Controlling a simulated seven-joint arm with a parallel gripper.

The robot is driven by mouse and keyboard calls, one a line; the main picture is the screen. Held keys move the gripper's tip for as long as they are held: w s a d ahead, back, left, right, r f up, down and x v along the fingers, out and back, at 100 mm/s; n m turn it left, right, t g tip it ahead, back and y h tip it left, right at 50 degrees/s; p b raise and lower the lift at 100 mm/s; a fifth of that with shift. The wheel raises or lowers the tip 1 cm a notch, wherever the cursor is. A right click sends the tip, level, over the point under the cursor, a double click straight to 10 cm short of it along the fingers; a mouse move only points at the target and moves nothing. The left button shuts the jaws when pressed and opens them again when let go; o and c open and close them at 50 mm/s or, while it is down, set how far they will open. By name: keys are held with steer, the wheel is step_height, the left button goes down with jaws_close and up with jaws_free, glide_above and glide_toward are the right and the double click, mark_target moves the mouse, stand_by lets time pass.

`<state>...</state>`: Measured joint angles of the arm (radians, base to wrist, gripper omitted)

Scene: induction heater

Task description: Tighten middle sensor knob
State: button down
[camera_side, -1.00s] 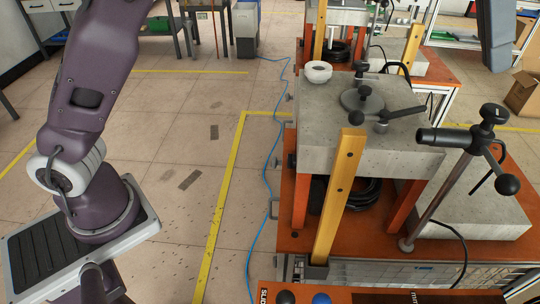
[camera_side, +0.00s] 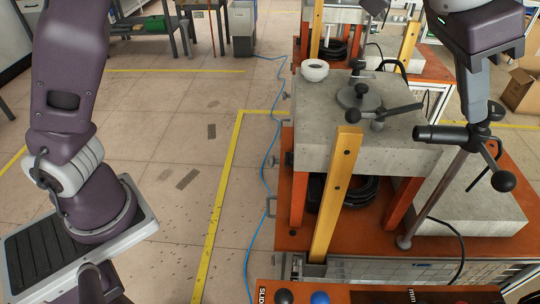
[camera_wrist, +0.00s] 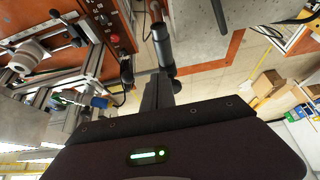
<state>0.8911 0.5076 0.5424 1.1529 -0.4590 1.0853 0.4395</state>
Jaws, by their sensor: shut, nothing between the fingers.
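A sensor stand at the right of the side view has a grey pole (camera_side: 437,195). It carries a black sensor barrel (camera_side: 440,134), a dark upper knob (camera_side: 495,112) and a dark ball-ended knob (camera_side: 503,181) lower down. I cannot tell for certain which of these is the middle knob. My gripper (camera_side: 478,119) comes down from the top right with its fingers shut and empty. Its tips are at the barrel, just left of the upper knob; contact is unclear. In the wrist view a black cylinder (camera_wrist: 162,48) lies just beyond the fingers.
A concrete block (camera_side: 395,150) on an orange bench (camera_side: 290,225) stands left of the sensor stand, with a round disc (camera_side: 357,97) and dark handles on top. A yellow post (camera_side: 336,195) stands in front. A white ring (camera_side: 314,69) sits behind. A low concrete slab (camera_side: 480,205) lies at right.

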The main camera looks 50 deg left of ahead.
steer(key=shift+w, duration=0.2)
steer(key=shift+a, duration=0.1)
stand_by(0.4)
steer(key=shift+w+a, duration=0.35)
steer(key=shift+a, duration=0.05)
steer(key=shift+w+a, duration=0.35)
steer(key=shift+w, duration=0.1)
steer(key=shift+w, duration=0.1)
stand_by(0.3)
step_height(320, 180, up, 6)
steer(key=shift+s+a, duration=0.2)
steer(key=shift+a, duration=0.15)
